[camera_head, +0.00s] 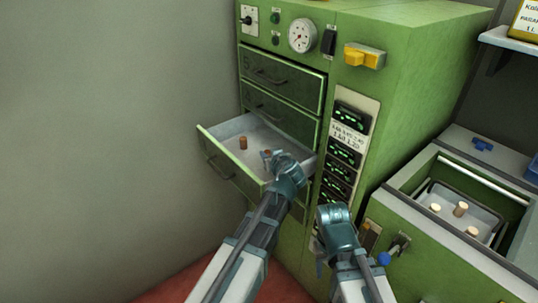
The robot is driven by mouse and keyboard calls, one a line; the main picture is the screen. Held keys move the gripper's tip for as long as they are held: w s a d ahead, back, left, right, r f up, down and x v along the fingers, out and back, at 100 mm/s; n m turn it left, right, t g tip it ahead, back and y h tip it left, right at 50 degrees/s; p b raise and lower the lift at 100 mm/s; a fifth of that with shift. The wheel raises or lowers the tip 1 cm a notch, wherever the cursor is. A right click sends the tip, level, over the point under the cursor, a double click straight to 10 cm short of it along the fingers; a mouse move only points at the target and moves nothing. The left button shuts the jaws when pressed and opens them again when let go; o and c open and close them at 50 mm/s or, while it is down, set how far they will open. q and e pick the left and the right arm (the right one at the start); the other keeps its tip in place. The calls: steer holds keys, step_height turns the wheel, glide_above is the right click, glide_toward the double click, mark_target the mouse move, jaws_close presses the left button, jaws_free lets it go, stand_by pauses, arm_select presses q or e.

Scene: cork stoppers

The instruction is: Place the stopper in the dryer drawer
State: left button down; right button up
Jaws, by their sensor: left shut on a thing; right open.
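The dryer drawer (206,136) is pulled out of the green cabinet. One brown cork stopper (243,143) stands on its pale floor. My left gripper (273,157) is over the drawer's right part. It is shut on a second stopper (267,154), which is partly hidden by the fingers. I cannot tell whether this stopper touches the drawer floor. My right gripper (324,252) is open in front of the cabinet, below the displays, and its fingers are hard to make out.
Closed drawers (282,82) sit above the open one. A yellow handle (364,57) sticks out at upper right. At right, an open bin (427,166) holds a tray with several stoppers (460,209). A lever (399,243) is near my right arm.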

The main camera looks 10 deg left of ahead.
arm_select(q)
steer(key=shift+f, duration=0.3)
steer(key=c, duration=0.5)
jaws_free()
steer(key=shift+c, duration=0.2)
steer(key=shift+r, duration=0.2)
steer(key=shift+r+p, duration=0.6)
steer(key=shift+p, duration=0.05)
steer(key=p+v, duration=0.2)
steer(key=v, duration=0.5)
steer(key=shift+s+d, duration=0.15)
steer(key=shift+s, duration=0.1)
steer(key=shift+f, duration=0.1)
